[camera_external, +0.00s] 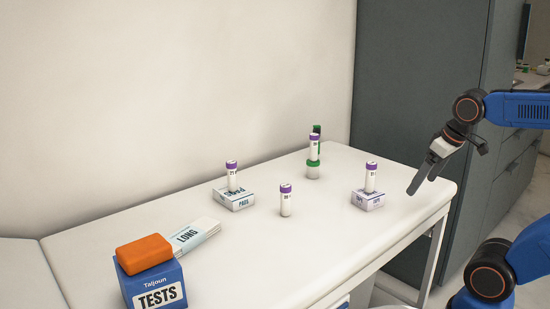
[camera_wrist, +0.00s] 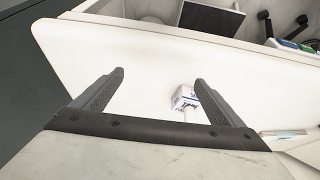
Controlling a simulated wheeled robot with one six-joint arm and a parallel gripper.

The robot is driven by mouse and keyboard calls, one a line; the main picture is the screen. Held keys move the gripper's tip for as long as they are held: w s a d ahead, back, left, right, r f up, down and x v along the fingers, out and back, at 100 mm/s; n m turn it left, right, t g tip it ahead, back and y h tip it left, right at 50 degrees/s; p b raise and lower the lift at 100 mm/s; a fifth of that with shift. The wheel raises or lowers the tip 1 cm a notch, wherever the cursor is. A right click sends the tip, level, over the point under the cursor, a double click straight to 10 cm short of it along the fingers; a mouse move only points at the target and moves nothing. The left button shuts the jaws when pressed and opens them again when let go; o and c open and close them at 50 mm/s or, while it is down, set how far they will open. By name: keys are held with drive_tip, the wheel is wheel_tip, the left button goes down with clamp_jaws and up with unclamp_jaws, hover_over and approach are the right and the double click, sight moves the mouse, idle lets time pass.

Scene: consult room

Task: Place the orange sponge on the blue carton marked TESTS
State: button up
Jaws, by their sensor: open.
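The orange sponge (camera_external: 144,252) lies on top of the blue carton marked TESTS (camera_external: 152,287) at the front left of the white table in the external view. The sponge rests on the carton's top face. My gripper (camera_external: 420,187) is at the right end of the table, far from the sponge and the carton. In the wrist view my gripper (camera_wrist: 158,80) is open, with nothing between its two dark fingers. Neither the sponge nor the carton shows in the wrist view.
A white LONG box (camera_external: 195,235) lies beside the carton. Purple-capped tubes stand on a PADS box (camera_external: 235,199), on a green item (camera_external: 313,171), on a small white box (camera_external: 368,201) and on the table (camera_external: 286,203). The table's front right is clear.

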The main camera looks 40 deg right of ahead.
drive_tip(key=s+f, duration=0.1)
drive_tip(key=f, duration=0.1)
drive_tip(key=s+d+f, duration=0.1)
drive_tip(key=s, duration=0.1)
drive_tip(key=shift+s+d+f, duration=0.1)
drive_tip(key=shift+d+f, duration=0.1)
drive_tip(key=shift+f, duration=0.15)
